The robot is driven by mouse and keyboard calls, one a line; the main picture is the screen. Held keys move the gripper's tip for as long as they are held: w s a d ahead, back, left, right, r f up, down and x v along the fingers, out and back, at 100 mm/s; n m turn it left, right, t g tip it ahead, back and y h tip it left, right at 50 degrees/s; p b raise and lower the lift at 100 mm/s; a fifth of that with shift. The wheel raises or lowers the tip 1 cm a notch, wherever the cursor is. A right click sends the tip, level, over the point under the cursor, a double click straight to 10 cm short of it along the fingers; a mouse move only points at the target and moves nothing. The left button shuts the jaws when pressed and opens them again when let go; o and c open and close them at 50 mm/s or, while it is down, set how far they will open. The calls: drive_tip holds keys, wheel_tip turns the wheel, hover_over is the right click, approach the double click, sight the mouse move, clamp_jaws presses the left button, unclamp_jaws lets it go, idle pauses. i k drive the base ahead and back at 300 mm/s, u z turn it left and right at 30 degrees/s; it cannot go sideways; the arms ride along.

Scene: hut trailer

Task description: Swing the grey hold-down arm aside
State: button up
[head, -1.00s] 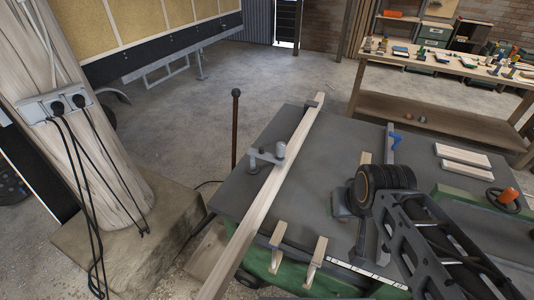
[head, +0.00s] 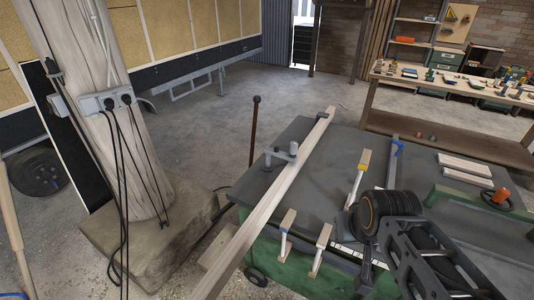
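The grey hold-down arm (head: 281,155) is a short bar at the left edge of the dark bench top (head: 325,165). It reaches across a long pale wooden plank (head: 265,205), with a rounded grey knob at its right end over the plank. Whether it presses on the wood is too small to tell. My gripper (head: 349,222) is at the lower right, beyond my dark wrist, well apart from the hold-down arm. My own arm hides much of it, and its fingers cannot be made out clearly.
A thick post (head: 115,160) with cables stands left.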

sight(275, 152)
drive_tip(key=u, duration=0.45)
drive_tip(key=i, duration=0.55)
drive_tip(key=u, duration=1.25)
